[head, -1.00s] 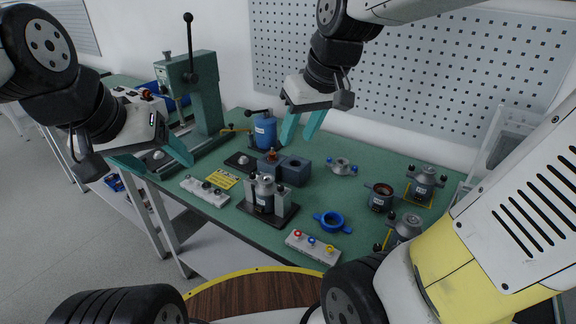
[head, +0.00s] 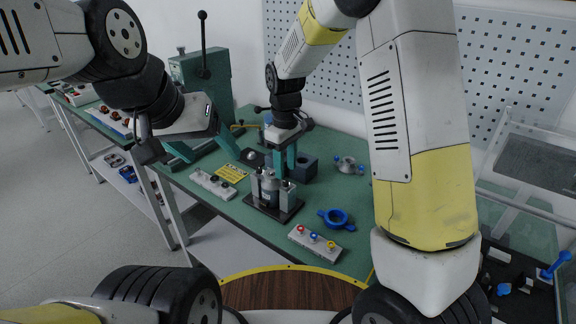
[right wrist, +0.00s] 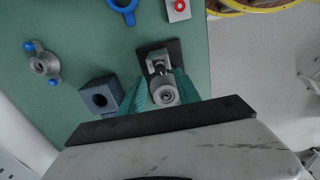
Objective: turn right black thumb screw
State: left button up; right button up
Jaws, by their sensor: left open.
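The stator fixture has a black base (head: 261,209) with light grey blocks and a grey stator (head: 269,187) standing between them. A small dark knob, apparently the right black thumb screw (head: 286,185), sits on top of the right block. My right gripper (head: 285,168) points down just above and behind the fixture, fingers apart and apparently empty. In the right wrist view a grey round part (right wrist: 163,94) shows between its teal fingers; contact cannot be told. My left gripper (head: 203,156) is open and empty, left of the fixture near the green press.
A green press (head: 205,85) stands at the back left. A blue-grey block (head: 304,168) is close behind the fixture. A blue ring (head: 336,219), a grey button strip (head: 315,243) and another strip (head: 212,185) lie around it. My right arm hides the table's right part.

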aim_at(286, 181)
jog(key=shift+f, duration=2.3)
grip_shut()
